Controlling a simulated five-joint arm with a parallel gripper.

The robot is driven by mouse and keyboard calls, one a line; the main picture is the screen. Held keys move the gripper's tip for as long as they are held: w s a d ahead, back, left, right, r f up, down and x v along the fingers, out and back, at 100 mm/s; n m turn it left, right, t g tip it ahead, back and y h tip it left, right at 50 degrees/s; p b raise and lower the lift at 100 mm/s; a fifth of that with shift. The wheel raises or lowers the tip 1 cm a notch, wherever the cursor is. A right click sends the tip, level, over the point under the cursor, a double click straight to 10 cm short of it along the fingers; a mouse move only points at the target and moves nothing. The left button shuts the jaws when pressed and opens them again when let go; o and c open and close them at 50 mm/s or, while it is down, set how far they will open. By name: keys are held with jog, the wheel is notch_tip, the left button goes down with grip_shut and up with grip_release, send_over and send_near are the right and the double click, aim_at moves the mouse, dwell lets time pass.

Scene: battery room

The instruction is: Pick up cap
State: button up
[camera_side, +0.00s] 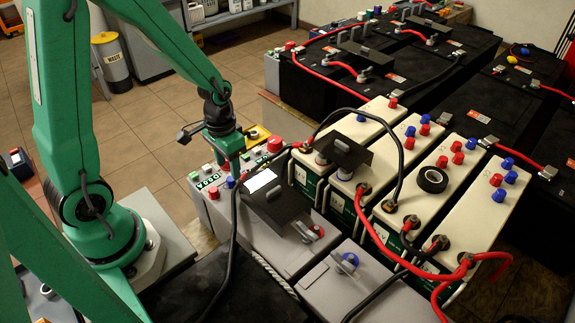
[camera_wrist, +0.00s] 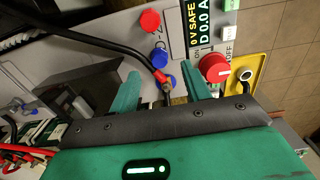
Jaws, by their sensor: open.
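Small red and blue caps sit in several places; I cannot tell which one the task means. In the wrist view a red cap (camera_wrist: 150,20) and a blue cap (camera_wrist: 159,57) stand on the grey panel, beyond my fingers. Another blue piece shows between the fingers, partly hidden by a red-ended black cable. My gripper (camera_wrist: 163,82) is open, its two green fingers apart, with nothing seen held. In the side view my gripper (camera_side: 228,165) hangs over the grey control unit, near a red cap (camera_side: 218,194) and a blue cap (camera_side: 229,182).
A red knob (camera_wrist: 214,68) and a display (camera_wrist: 195,25) are beside the fingers. A black cable (camera_side: 232,230) runs down past the control unit. White batteries (camera_side: 425,207) with red and blue caps, cables and a black tape roll (camera_side: 432,180) stand to the right.

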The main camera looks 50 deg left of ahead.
aim_at(231, 182)
jog(key=shift+f, duration=2.25)
jog(key=c, duration=1)
